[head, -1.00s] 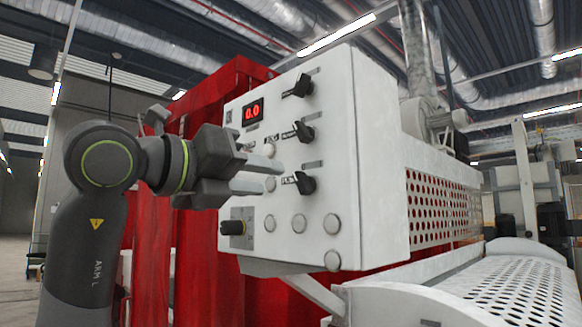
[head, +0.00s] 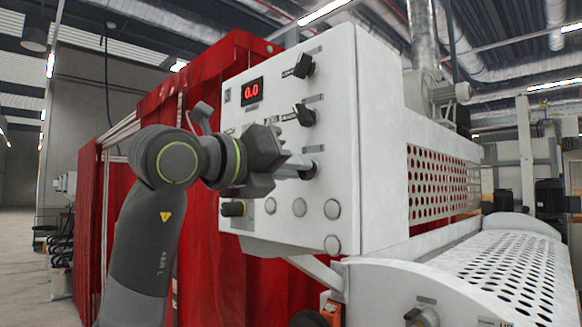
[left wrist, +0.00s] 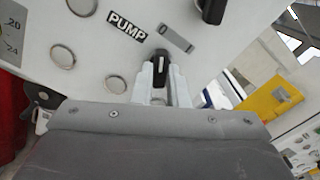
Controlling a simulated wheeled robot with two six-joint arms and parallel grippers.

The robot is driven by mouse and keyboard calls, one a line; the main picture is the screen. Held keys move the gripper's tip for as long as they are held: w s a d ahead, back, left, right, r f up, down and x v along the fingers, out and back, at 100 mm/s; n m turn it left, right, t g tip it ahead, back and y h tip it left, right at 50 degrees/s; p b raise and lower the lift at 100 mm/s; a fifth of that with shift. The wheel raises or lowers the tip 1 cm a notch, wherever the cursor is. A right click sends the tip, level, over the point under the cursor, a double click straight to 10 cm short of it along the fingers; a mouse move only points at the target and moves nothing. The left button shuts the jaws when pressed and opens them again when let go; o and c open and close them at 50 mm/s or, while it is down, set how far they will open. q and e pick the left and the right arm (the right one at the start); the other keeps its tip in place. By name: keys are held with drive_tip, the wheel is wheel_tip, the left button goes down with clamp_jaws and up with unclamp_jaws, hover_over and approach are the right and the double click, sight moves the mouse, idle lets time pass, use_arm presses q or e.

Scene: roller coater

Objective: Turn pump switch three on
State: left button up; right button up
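Three black rotary switches sit in a column on the white control panel (head: 346,210) in the head view: a top one (head: 304,66), a middle one (head: 304,115) and the lowest, pump switch three (head: 309,169). My left gripper (head: 303,168) is at the lowest switch and partly covers it. In the left wrist view, the switch knob (left wrist: 159,66) lies between the two pale fingertips (left wrist: 160,78), which appear closed against its sides. Its white mark runs nearly along the fingers. A PUMP label (left wrist: 127,25) is beside it. My right gripper is out of view.
A red 0.0 display (head: 252,91) is at the panel's upper left. Several round white buttons and a black knob (head: 233,209) line the panel's lower part. Red curtains (head: 215,270) hang behind. A perforated white guard (head: 520,285) is at lower right.

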use_arm(q)
clamp_jaws()
drive_tip(key=shift+m+b, duration=2.8)
drive_tip(key=shift+m, duration=3.1)
